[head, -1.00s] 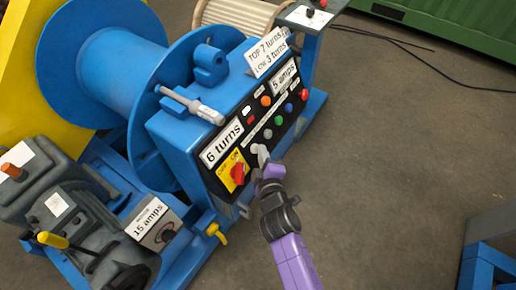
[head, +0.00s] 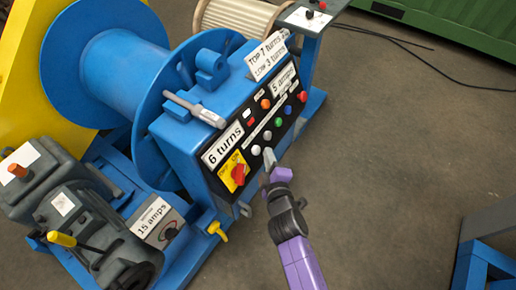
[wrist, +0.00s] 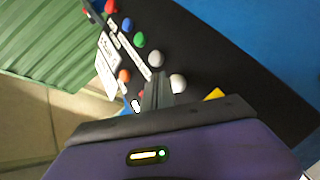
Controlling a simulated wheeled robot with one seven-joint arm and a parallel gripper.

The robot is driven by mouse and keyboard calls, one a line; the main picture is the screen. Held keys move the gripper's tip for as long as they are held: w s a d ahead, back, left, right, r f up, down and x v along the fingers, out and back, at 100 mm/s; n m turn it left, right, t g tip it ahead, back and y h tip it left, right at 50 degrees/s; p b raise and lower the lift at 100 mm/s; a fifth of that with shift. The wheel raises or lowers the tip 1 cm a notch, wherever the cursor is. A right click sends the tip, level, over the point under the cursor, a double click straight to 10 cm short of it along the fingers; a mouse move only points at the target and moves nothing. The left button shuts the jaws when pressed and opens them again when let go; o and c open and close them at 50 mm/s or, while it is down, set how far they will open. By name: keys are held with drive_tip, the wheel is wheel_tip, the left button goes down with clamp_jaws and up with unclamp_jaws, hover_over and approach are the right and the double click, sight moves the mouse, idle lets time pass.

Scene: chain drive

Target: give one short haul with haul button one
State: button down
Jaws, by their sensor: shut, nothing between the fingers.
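The black control panel (head: 225,168) is on the front of a blue winch housing. Its row of round buttons holds two pale ones, a lower one (head: 256,150) and an upper one (head: 267,135), then a green one (head: 278,122), a blue one (head: 288,110) and a red one (head: 303,96). I cannot read which is haul button one. My gripper (head: 269,157) is shut and empty, just off the panel by the pale buttons. In the wrist view its fingertips (wrist: 158,88) lie between the upper pale button (wrist: 156,58) and the lower one (wrist: 178,83).
A red rotary switch (head: 238,174) on a yellow plate sits below the buttons, and an orange button (head: 265,104) sits above. A yellow-handled valve (head: 217,230) sticks out lower down. The blue drum (head: 120,65) is behind.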

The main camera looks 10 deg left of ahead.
drive_tip(key=d+p, duration=0.1)
drive_tip(key=s+d+r+p, duration=0.1)
drive_tip(key=p, duration=0.1)
drive_tip(key=d+r+p, duration=0.1)
drive_tip(key=p, duration=0.1)
drive_tip(key=shift+s+d, duration=0.2)
drive_tip(key=shift+d, duration=0.15)
idle(0.5)
wheel_tip(320, 180, up, 7)
drive_tip(key=s+d+m+t, duration=0.1)
drive_tip(key=s+m+t, duration=0.1)
drive_tip(key=m, duration=0.2)
drive_tip(key=s+d+r+m+h, duration=0.2)
drive_tip(key=s+d+r+m, duration=0.2)
drive_tip(key=s+d, duration=0.3)
drive_tip(key=s+d+r+m+h, duration=0.2)
drive_tip(key=s+d+r+m, duration=0.3)
drive_tip(key=s, duration=1.2)
drive_tip(key=s+d+r+m+g+h, duration=0.1)
drive_tip(key=s+d+r+m, duration=0.4)
drive_tip(key=s+d, duration=0.5)
drive_tip(key=shift+s+d+h, duration=0.25)
drive_tip(key=shift+s+h, duration=0.25)
drive_tip(key=shift+s, duration=0.75)
